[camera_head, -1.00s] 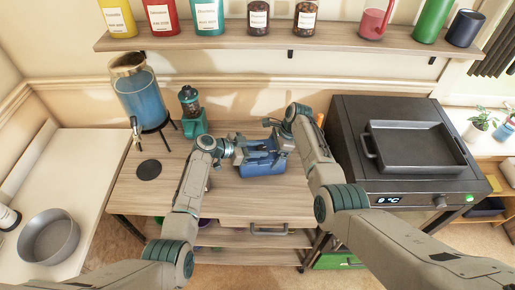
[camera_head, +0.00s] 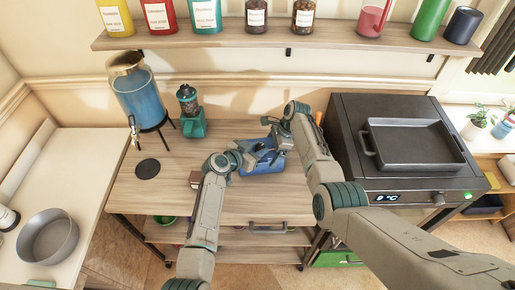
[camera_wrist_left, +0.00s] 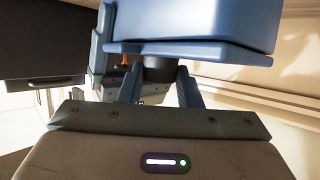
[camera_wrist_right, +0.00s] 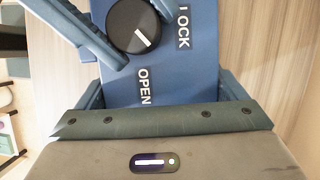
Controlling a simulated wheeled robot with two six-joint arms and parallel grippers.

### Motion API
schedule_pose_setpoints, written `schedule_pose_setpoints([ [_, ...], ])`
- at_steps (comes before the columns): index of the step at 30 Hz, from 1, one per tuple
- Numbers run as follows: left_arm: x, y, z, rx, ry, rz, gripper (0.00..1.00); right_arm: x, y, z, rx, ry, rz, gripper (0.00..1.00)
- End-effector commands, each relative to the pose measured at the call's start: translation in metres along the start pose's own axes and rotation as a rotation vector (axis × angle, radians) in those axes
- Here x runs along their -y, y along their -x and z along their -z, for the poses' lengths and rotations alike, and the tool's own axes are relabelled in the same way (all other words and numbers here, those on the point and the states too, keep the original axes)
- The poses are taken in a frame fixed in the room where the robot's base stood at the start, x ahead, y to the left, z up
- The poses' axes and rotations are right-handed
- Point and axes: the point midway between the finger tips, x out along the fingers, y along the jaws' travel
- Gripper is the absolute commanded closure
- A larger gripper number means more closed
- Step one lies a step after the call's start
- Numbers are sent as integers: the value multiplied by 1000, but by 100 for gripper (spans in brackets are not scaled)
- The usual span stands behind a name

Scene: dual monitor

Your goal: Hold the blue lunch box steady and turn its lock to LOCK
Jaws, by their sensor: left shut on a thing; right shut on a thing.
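The blue lunch box (camera_head: 264,167) stands on the wooden table, and its underside-near face fills the top of the left wrist view (camera_wrist_left: 200,22). In the right wrist view its blue face (camera_wrist_right: 180,75) carries LOCK and OPEN labels and a round black knob (camera_wrist_right: 125,17). The knob's white mark points between the two labels. My left gripper (camera_head: 243,157) is shut on the knob, which shows dark between its fingers in the left wrist view (camera_wrist_left: 160,68). My right gripper (camera_head: 272,125) is shut across the box, fingers on opposite sides; the head view partly hides this contact.
A teal blender-like appliance (camera_head: 190,115) and a blue drink dispenser (camera_head: 138,95) stand left of the box. A black oven (camera_head: 345,150) with a tray on top stands to the right. A shelf (camera_head: 280,41) with jars runs above.

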Motion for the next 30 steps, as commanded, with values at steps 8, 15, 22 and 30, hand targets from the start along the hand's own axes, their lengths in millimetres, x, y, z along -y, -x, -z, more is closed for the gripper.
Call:
schedule_pose_setpoints([
  [8,1,0,-2,3,-2,3,92,0,0,-1,3,1,-3,46],
  [15,1,0,-1,2,-2,1,47,0,0,-1,3,1,-2,46],
  [22,0,2,-1,1,-1,1,47,0,0,-1,2,0,-1,46],
  [30,1,41,-2,1,-3,3,47,0,0,0,2,0,0,46],
])
